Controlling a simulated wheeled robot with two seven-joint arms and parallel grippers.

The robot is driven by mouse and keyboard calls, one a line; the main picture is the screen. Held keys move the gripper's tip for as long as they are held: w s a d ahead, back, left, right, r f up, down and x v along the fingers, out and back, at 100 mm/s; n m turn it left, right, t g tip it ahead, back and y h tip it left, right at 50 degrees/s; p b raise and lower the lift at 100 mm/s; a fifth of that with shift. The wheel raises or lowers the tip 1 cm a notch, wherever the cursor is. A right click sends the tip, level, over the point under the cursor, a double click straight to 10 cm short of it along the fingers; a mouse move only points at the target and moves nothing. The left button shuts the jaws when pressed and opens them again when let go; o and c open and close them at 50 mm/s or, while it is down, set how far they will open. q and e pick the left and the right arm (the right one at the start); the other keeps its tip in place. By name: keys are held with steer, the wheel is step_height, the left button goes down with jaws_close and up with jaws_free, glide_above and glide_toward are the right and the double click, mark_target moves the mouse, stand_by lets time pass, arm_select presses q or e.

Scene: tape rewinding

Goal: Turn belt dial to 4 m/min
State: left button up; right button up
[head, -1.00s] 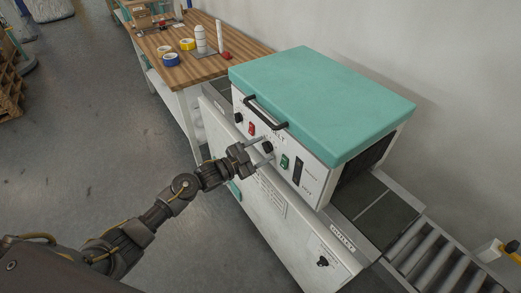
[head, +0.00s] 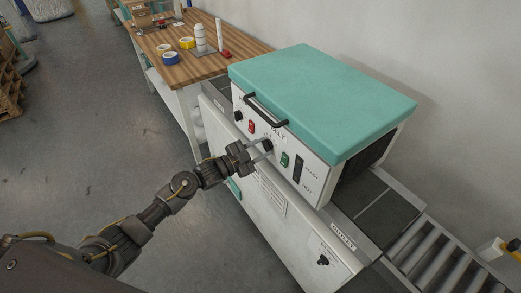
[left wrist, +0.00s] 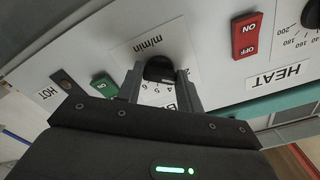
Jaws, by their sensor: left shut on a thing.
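The black belt dial (left wrist: 159,69) sits on the white front panel of the machine, on a label reading "m/min". In the left wrist view its scale numbers are partly hidden, so I cannot read the exact setting. My left gripper (left wrist: 160,85) is shut on the dial, one finger on each side of it. In the head view the left gripper (head: 259,152) reaches the panel from the left, at the dial (head: 267,145). My right gripper is not in view.
A red heat switch (left wrist: 246,36) and the heat dial (left wrist: 312,14) lie beside the belt dial. A green switch (left wrist: 103,84) is on its other side. The machine has a teal lid (head: 320,95) with a black handle (head: 264,110). A wooden table (head: 200,62) holds tape rolls.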

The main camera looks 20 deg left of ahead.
arm_select(q)
steer(key=m+b, duration=0.6)
steer(key=m, duration=0.4)
steer(key=shift+m, duration=0.3)
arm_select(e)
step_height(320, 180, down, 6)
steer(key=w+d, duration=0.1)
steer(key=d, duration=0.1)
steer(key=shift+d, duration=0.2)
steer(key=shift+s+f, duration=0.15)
arm_select(q)
steer(key=o, duration=1)
steer(key=shift+r, duration=0.1)
steer(key=shift+a, duration=0.1)
steer(key=p+v, duration=0.2)
steer(key=v, duration=0.8)
steer(key=shift+s+a, duration=0.25)
steer(key=shift+s, duration=0.05)
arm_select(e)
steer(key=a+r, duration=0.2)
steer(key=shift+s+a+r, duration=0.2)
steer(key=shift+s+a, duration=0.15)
